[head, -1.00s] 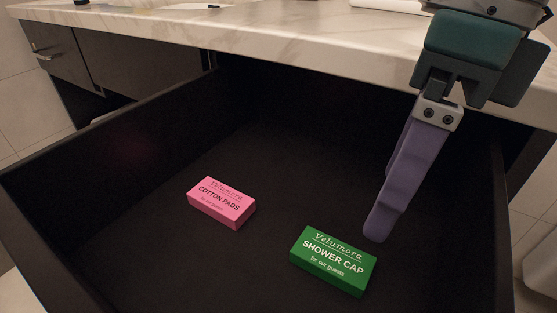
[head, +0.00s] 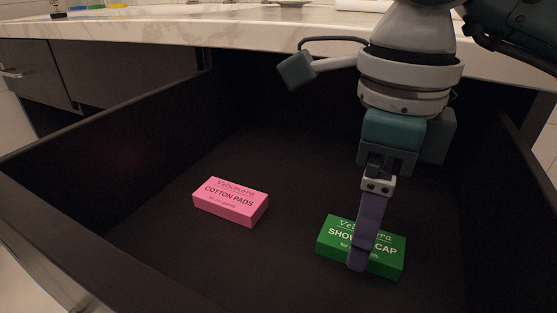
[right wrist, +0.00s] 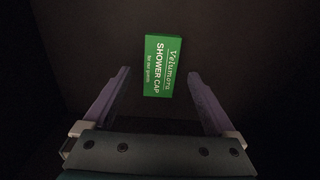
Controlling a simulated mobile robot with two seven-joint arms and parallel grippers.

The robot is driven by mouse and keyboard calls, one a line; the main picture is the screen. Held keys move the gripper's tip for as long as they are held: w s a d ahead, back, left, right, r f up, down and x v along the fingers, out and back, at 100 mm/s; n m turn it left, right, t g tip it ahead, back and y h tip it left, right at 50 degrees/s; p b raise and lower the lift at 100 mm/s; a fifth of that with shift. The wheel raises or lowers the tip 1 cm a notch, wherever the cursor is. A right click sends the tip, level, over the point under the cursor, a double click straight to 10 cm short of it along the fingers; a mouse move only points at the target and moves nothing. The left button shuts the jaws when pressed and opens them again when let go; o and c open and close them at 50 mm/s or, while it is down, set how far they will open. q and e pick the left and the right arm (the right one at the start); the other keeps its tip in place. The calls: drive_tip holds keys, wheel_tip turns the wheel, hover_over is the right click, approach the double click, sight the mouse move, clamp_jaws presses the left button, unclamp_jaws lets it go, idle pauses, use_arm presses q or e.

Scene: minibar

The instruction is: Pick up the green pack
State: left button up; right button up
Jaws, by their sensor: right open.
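The green pack (head: 390,252), labelled "Shower Cap", lies flat on the floor of an open dark drawer in the head view. My right gripper (head: 358,262) reaches down into the drawer, and its purple finger covers part of the pack's label. In the right wrist view the two purple fingers of my right gripper (right wrist: 158,80) are spread wide, with nothing between them. The green pack (right wrist: 162,66) shows there upright in the picture, ahead of the fingertips and roughly centred between them. My left gripper is not in view.
A pink pack (head: 230,202), labelled "Cotton Pads", lies to the left of the green pack. The drawer's walls (head: 110,130) surround both, and a pale marble counter (head: 180,32) overhangs its back. The drawer floor between the packs is clear.

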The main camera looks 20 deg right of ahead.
wheel_tip(320, 180, down, 3)
drive_tip(key=shift+r+b, duration=0.2)
drive_tip(key=shift+b, duration=0.1)
drive_tip(key=c, duration=1.4)
drive_tip(key=shift+r, duration=0.15)
